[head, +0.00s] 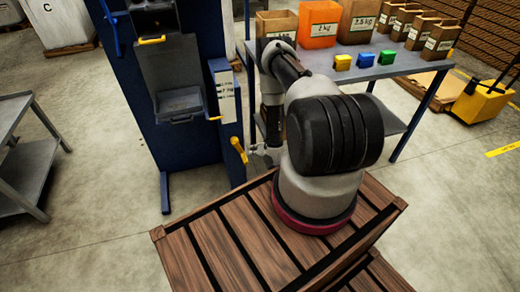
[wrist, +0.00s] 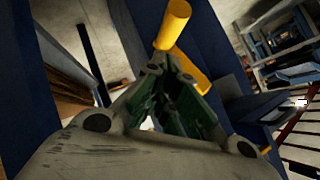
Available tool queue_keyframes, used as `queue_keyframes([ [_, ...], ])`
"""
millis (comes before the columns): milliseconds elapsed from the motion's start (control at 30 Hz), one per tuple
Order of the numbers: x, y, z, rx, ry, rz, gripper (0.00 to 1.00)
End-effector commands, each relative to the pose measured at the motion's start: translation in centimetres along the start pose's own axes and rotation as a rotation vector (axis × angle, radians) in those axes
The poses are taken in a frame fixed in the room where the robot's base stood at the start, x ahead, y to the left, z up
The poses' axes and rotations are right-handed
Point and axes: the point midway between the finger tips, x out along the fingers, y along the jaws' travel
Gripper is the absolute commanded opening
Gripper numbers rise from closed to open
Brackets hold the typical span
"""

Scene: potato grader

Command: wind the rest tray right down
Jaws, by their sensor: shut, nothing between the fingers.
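The rest tray (head: 180,106) is a small grey metal tray on the front of a blue machine, below a grey chute plate. A white scale (head: 226,95) with printed weights stands to its right, with a small yellow pointer (head: 215,118) near the scale's lower end. A yellow crank (head: 238,149) sits low on the machine's right side. My gripper (head: 256,148) is just right of the crank. In the wrist view the crank's yellow grip (wrist: 173,24) and arm (wrist: 191,70) lie just beyond my gripper (wrist: 168,70), whose fingers meet at the tips, empty. Whether they touch the crank is unclear.
A blue-grey table (head: 400,65) behind my arm carries paper bags, an orange bag (head: 318,22) and small coloured blocks. A grey cart (head: 25,150) stands at the left. A yellow pallet truck (head: 482,100) is at the right.

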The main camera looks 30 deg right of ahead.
Motion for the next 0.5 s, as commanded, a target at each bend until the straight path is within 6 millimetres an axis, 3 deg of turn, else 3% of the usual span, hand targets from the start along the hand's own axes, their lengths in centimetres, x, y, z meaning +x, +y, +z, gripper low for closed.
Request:
queue_keyframes([
  [200, 1.5, 0.0, 1.6, 0.001, 0.000, 0.000, 0.00],
  [500, 1.8, 0.0, 1.9, 0.001, 0.000, 0.000, 0.00],
])
